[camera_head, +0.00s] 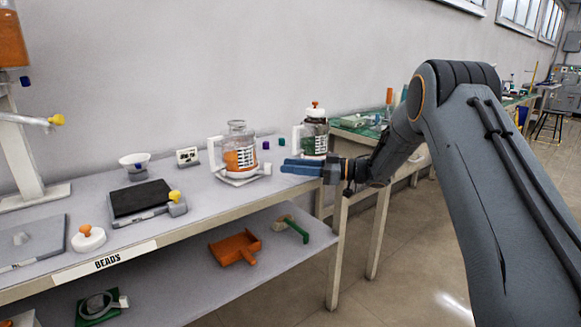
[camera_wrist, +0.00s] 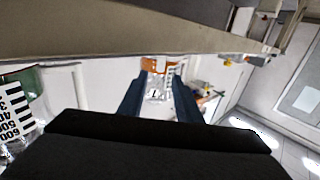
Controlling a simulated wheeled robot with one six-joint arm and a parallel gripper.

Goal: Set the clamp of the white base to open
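A white base (camera_head: 243,181) lies flat on the upper shelf near its right end. A clear canister (camera_head: 237,130) with orange beads in its lower part and a white handle stands on it. The clamp of this base is too small to make out as open or shut. My gripper (camera_head: 284,167) is to the right of the canister, its blue fingers pointing left toward it, apart from it. In the wrist view my gripper (camera_wrist: 162,78) has its two fingers apart, with nothing held; a clear, orange-filled shape shows beyond them.
A canister of dark green beads with an orange knob (camera_head: 314,135) stands right behind my gripper. Left are a black-topped base (camera_head: 140,198) with a yellow knob, a white lid (camera_head: 88,238) and a bowl (camera_head: 134,160). An orange scoop (camera_head: 235,247) lies on the lower shelf.

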